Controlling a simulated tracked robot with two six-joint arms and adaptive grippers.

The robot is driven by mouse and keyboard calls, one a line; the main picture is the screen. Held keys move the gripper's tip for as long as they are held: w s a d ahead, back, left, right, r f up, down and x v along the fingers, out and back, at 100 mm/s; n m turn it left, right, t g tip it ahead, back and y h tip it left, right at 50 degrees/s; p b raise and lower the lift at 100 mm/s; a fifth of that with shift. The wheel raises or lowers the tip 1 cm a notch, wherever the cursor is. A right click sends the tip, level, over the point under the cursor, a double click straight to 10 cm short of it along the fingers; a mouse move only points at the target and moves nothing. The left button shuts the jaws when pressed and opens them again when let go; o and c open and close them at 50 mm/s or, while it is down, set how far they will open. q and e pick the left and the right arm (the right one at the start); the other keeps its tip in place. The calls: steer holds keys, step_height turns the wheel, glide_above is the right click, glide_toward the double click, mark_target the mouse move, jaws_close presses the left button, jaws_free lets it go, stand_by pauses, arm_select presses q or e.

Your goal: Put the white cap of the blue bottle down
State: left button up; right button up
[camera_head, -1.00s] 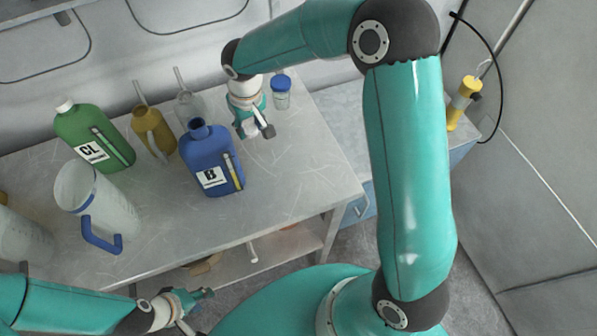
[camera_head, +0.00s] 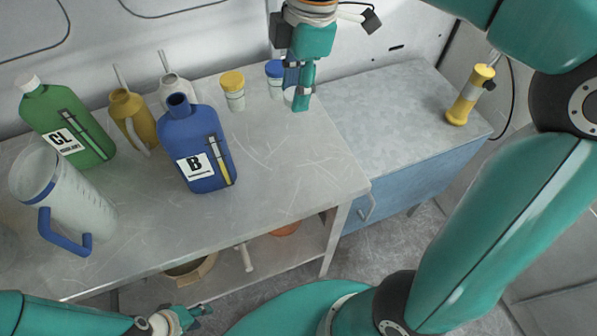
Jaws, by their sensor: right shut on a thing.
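The blue bottle (camera_head: 208,140), marked B, stands upright on the table with its neck open and no cap on it. My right gripper (camera_head: 299,98) is to the right of the bottle, pointing down close over the table, beside the blue-lidded jar. It is shut on the white cap (camera_head: 289,94), which shows only as a small pale patch by the fingers and is mostly hidden. I cannot tell whether the cap touches the table. My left gripper (camera_head: 192,317) is low in front of the table, away from the bottles; its fingers are too small to read.
A yellow-lidded jar (camera_head: 233,91) and a blue-lidded jar (camera_head: 274,78) stand left of my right gripper. A green bottle (camera_head: 68,125), a yellow can (camera_head: 130,118) and a clear jug (camera_head: 62,195) are further left. The table (camera_head: 290,165) is clear in front of the gripper.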

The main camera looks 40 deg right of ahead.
mark_target(297, 169)
steer(key=shift+s+f, duration=0.25)
steer(key=shift+s, duration=0.05)
step_height(297, 169, down, 19)
steer(key=shift+f+b, duration=0.1)
steer(key=shift+b, duration=0.65)
steer(key=shift+f, duration=0.1)
steer(key=o, duration=1.1)
